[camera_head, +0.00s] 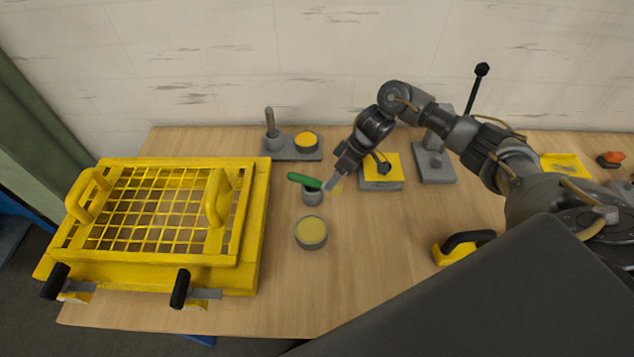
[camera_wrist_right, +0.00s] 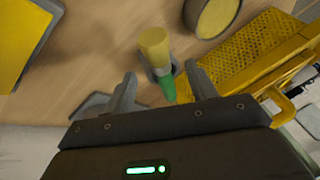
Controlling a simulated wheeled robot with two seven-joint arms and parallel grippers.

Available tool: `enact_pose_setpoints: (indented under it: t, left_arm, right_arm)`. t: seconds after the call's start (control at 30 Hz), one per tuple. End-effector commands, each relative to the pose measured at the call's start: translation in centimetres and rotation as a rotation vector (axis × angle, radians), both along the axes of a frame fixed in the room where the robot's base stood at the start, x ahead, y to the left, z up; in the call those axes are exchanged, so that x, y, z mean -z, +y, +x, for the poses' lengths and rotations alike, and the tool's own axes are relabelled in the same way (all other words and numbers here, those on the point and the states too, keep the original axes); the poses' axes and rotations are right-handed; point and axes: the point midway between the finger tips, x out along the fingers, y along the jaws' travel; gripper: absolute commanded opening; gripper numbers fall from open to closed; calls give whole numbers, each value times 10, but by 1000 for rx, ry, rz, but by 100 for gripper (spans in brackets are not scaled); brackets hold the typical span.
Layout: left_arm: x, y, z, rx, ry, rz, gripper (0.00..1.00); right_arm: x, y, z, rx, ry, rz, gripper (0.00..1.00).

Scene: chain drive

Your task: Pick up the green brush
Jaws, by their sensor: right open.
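My right gripper (camera_head: 331,182) is right at the brush in the head view. In the wrist view its fingers (camera_wrist_right: 160,72) are open, one on each side of the brush, with gaps visible. My left gripper is not in view.
A yellow crate with a mesh lid (camera_head: 150,275) fills the left of the table. A round tin (camera_head: 311,232) stands in front of the cup. A grey stand (camera_head: 290,150), a yellow-topped block (camera_head: 381,172) and a lever stand (camera_head: 434,165) are behind.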

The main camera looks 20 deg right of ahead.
Motion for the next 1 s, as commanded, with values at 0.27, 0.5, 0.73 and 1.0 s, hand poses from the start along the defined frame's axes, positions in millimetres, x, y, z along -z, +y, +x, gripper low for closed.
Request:
enact_pose_setpoints:
  t: [0.27,0.5,0.73,1.0]
  left_arm:
    - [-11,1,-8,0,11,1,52]
    - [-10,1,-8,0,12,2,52]
    - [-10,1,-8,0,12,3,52]
    - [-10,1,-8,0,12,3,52]
  right_arm:
    - [28,16,2,0,0,0,57]
    - [30,16,2,-1,-1,-1,57]
    - [30,16,2,-1,-1,-1,28]
    - [30,16,3,0,-2,0,7]
